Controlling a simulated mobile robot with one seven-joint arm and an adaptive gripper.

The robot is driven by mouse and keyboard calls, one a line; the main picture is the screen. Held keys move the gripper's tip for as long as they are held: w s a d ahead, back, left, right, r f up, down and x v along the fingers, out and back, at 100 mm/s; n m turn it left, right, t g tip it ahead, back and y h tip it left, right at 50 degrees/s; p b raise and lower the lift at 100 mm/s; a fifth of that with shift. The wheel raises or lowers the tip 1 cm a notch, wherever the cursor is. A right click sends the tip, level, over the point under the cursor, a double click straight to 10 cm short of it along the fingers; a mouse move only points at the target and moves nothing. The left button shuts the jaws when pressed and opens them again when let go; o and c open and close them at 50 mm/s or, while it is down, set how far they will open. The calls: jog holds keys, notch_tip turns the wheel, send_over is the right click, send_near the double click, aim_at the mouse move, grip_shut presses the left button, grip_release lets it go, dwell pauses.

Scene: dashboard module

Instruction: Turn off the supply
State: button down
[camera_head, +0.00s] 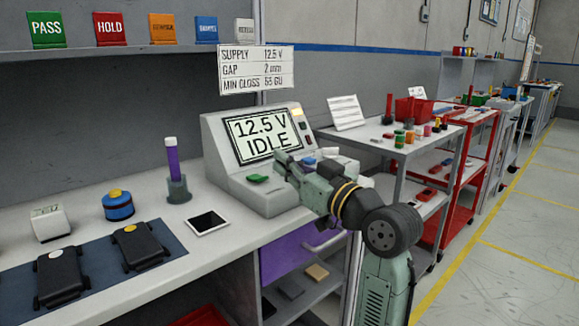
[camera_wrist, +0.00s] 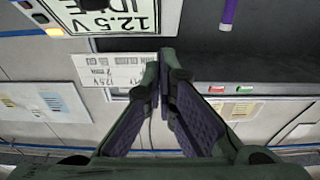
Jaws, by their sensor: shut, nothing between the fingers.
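The supply console (camera_head: 222,150) is a pale box on the bench, its screen (camera_head: 262,134) reading "12.5 V IDLE". My gripper (camera_head: 280,158) is shut and empty in front of the screen's lower right, hiding part of the panel; contact cannot be told.
A sign (camera_head: 256,69) above the console reads "SUPPLY 12.5 V". A tablet (camera_head: 208,222), a purple-topped stick in a holder (camera_head: 178,188) and a blue round pot (camera_head: 118,207) stand left. A dark mat (camera_head: 95,265) holds two black devices. A cart (camera_head: 385,143) stands right.

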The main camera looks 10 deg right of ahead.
aim_at(269, 185)
jog(key=p+x, duration=0.1)
jog(key=x, duration=0.5)
jog(key=shift+r, duration=0.15)
notch_tip(269, 185, down, 3)
jog(key=shift+d+f, duration=0.1)
jog(key=shift+s+f, duration=0.1)
jog(key=shift+f, duration=0.35)
jog(key=shift+d+f, duration=0.1)
